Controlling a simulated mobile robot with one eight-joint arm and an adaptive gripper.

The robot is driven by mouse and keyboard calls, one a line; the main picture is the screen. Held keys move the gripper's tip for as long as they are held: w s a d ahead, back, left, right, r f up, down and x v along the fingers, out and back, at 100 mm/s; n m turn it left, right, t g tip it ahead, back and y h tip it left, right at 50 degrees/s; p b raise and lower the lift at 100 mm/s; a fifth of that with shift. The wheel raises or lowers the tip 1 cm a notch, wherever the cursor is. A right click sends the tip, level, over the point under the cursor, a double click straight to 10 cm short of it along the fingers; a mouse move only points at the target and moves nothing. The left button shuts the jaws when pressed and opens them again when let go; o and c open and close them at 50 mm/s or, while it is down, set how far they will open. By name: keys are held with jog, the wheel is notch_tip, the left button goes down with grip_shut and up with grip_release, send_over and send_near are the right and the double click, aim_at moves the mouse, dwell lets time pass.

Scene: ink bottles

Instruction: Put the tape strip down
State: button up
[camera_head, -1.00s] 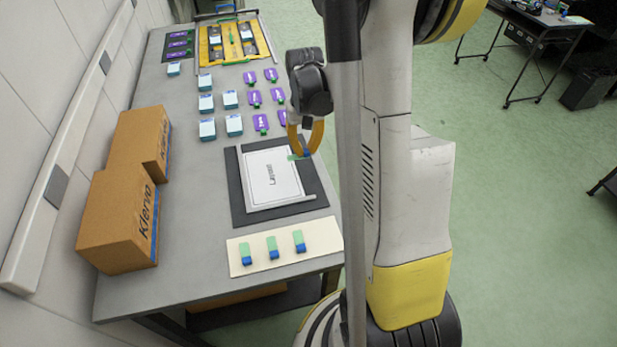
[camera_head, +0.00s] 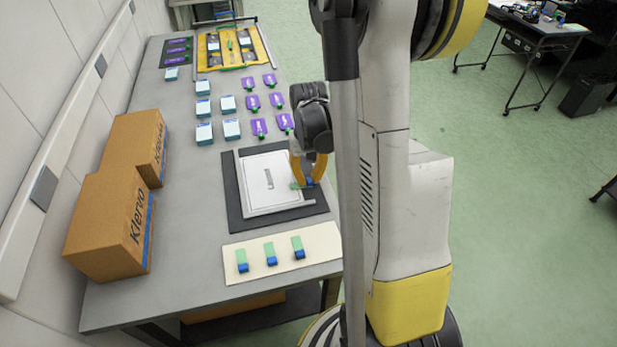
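My gripper (camera_head: 308,181), with yellow fingers, is low over the right edge of the framed white board (camera_head: 258,203). Its fingertips are close together around the blue end of a tape strip (camera_head: 296,186). The strip's green part points left onto the board's right edge. I cannot tell whether the strip touches the surface. The board lies on a dark mat (camera_head: 233,205) and has a small grey mark in its middle. Several more green and blue tape strips (camera_head: 270,253) lie in a row on a cream sheet (camera_head: 315,246) at the table's near end.
Two cardboard boxes (camera_head: 105,228) stand along the table's left side. Blue-and-white ink boxes (camera_head: 204,133) and purple cards (camera_head: 259,128) lie beyond the board. A yellow tray (camera_head: 262,53) is at the far end. The grey table (camera_head: 190,205) is clear between boxes and board.

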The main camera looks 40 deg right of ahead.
aim_at(308, 178)
jog(key=shift+o, duration=1)
notch_tip(308, 178, up, 12)
jog(key=p, duration=0.5)
jog(key=s+a+r+n+t, duration=0.1)
jog(key=s+a+r+t, duration=0.1)
jog(key=a, duration=0.5)
jog(key=s+a+r+n+t, duration=0.2)
jog(key=s+a+r, duration=0.1)
jog(key=a+r, duration=0.2)
jog(key=s+a+r+n+t, duration=0.2)
jog(key=s+a+r+t, duration=0.1)
jog(key=a, duration=0.6)
jog(key=shift+a+r, duration=0.15)
jog(key=shift+r, duration=0.45)
jog(key=shift+c, duration=0.5)
